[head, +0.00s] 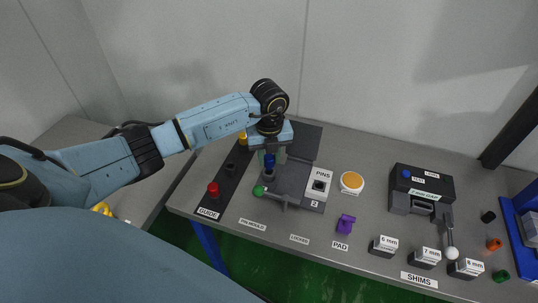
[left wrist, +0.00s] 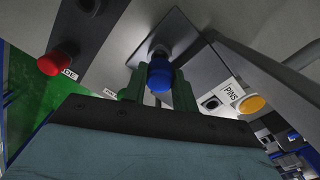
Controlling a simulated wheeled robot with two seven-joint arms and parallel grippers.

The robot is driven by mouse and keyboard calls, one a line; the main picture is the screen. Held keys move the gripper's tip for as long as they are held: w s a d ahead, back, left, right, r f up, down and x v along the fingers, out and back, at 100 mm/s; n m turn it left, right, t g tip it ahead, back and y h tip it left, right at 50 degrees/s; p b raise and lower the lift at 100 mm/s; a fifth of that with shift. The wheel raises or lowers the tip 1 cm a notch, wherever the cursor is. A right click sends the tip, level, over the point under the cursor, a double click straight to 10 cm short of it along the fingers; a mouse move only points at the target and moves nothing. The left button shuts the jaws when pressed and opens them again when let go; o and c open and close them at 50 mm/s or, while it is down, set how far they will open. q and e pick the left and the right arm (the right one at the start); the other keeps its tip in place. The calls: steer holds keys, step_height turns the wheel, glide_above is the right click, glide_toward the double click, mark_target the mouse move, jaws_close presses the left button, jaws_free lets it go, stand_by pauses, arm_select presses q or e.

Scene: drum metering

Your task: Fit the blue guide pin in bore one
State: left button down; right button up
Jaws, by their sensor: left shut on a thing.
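My left gripper (head: 269,161) points down over the grey fixture (head: 292,178) at the back left of the bench. It is shut on the blue guide pin (head: 269,158), whose blue head also shows between the green fingers in the left wrist view (left wrist: 159,75). In that view the pin is over a grey plate (left wrist: 178,32), with a dark round spot just beyond the head. The pin's lower end is hidden, so I cannot tell whether it is in a bore. My right gripper is not in view.
The black GUIDE rack (head: 223,190) with a red-topped pin (head: 213,188) is left of the fixture. The white PINS box (head: 317,184), an orange-topped disc (head: 351,182) and a purple piece (head: 345,224) are to the right. Shim blocks and a black lever device (head: 421,186) stand farther right.

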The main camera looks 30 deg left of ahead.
mark_target(269, 164)
arm_select(q)
steer(key=shift+f+b, duration=1.15)
steer(key=shift+f, duration=0.45)
steer(key=c, duration=1)
jaws_free()
steer(key=shift+c, duration=0.2)
step_height(269, 164, up, 13)
steer(key=shift+r, duration=0.2)
